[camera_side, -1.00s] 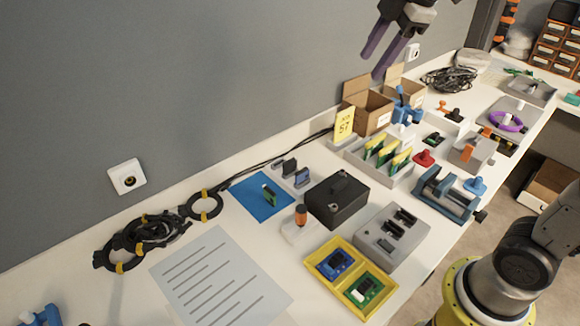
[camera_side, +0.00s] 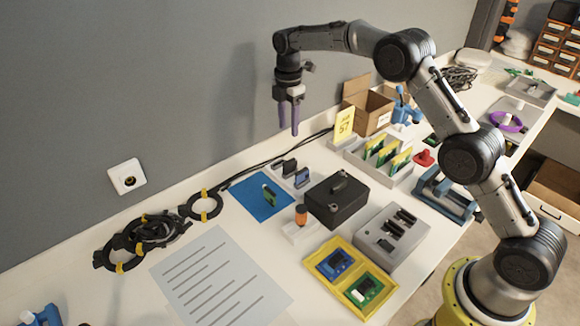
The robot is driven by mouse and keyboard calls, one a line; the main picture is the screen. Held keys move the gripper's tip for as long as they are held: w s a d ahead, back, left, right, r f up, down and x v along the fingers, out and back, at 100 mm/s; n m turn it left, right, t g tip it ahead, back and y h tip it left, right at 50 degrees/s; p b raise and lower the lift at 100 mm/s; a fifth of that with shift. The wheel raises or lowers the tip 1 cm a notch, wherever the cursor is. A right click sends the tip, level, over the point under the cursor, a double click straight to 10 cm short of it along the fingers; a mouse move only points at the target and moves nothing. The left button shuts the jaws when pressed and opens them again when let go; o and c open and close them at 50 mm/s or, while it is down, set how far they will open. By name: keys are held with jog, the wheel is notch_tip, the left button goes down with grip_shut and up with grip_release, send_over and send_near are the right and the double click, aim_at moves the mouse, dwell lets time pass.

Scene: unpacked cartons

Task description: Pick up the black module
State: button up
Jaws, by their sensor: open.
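A small dark, near-black module (camera_side: 289,167) stands upright in a pale holder behind the blue mat (camera_side: 250,204). Another dark module and a bluish module (camera_side: 302,178) stand in the same row. Dark upright pieces (camera_side: 405,216) also sit in the grey block (camera_side: 372,243) at the right, so I cannot tell for certain which is the black module. My gripper (camera_side: 288,129) points down with its purple fingers apart and empty. In the picture it is just above the dark modules, clear of them.
A green module (camera_side: 269,194) stands on the blue mat. A black case with a handle (camera_side: 334,203), an orange-topped item (camera_side: 301,215) and a yellow tray (camera_side: 339,293) with boards are nearby. Cables (camera_side: 145,238) lie left; the yellow sign (camera_side: 345,124) and cardboard box (camera_side: 368,113) stand behind.

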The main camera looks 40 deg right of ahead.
aim_at(290, 160)
notch_tip(290, 160, down, 8)
jog(key=shift+f, duration=0.25)
jog(key=shift+d+f, duration=0.15)
jog(key=shift+f, duration=1.2)
jog(key=shift+d+f, duration=0.1)
jog(key=shift+f, duration=1.25)
grip_shut()
